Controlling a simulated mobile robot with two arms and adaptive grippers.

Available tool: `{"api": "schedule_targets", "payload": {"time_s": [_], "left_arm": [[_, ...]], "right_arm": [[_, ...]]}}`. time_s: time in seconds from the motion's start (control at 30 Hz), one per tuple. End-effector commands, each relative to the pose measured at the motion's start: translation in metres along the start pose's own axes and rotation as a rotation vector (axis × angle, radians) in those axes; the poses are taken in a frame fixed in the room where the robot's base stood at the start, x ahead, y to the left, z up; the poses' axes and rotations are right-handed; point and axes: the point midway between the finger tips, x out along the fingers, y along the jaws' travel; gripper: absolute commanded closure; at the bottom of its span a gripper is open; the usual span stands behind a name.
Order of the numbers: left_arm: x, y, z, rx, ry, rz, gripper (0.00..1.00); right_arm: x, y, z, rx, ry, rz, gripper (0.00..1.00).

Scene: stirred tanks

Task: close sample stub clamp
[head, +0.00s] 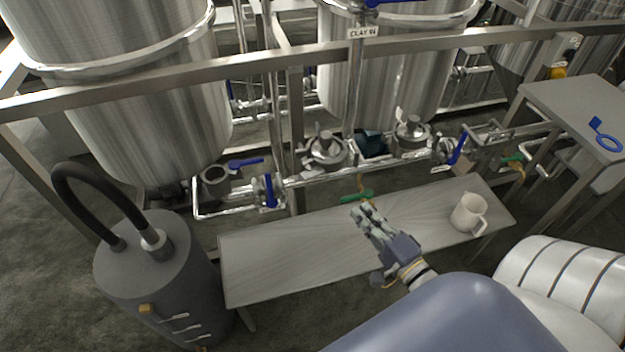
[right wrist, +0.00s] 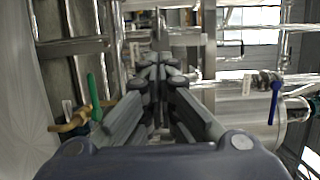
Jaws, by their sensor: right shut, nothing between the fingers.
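My right gripper (head: 364,212) is shut and empty above the bench, its fingers pointing up and left toward the pipework. In the right wrist view its fingertips (right wrist: 160,60) meet in front of blurred pipes. A green valve handle (head: 356,197) shows just beyond the fingertips, below the pipe, with a brass-coloured fitting (head: 361,181) above it. In the right wrist view a green handle (right wrist: 94,97) and a brass-coloured fitting (right wrist: 75,123) lie left of the fingers. I cannot clearly make out the sample stub clamp. My left gripper is out of view.
A steel bench (head: 290,258) runs below the pipes, with a white jug (head: 468,213) at its right. A grey cylinder (head: 160,270) with a black hose stands left. A horizontal rail (head: 230,66) crosses before the tanks. Blue valve handles (head: 246,162) stick out from the pipework.

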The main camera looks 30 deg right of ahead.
Motion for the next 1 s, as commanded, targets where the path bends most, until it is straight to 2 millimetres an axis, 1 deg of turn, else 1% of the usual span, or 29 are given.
{"api": "schedule_targets", "payload": {"time_s": [0.17,0.2,0.27,0.4,0.6,0.7,0.8,1.0], "left_arm": [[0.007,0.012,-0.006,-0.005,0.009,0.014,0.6],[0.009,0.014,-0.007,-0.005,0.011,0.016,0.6],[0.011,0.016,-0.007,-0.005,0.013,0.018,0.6],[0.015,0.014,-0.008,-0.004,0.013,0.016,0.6],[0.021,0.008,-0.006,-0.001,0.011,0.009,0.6],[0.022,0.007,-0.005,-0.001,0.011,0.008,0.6],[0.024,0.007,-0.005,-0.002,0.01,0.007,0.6],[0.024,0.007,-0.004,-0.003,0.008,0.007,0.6]], "right_arm": [[0.029,0.001,0.0,0.001,0.003,-0.005,1.0],[0.037,0.001,0.0,0.0,0.003,-0.006,1.0],[0.05,0.0,0.0,0.001,0.003,-0.007,1.0],[0.077,0.001,0.0,0.001,0.003,-0.005,1.0],[0.111,0.001,0.0,0.001,0.003,-0.002,1.0],[0.122,0.002,0.0,0.001,0.003,0.0,1.0],[0.129,0.001,0.0,0.0,0.003,0.0,1.0],[0.134,0.001,0.0,-0.001,0.002,0.002,1.0]]}}
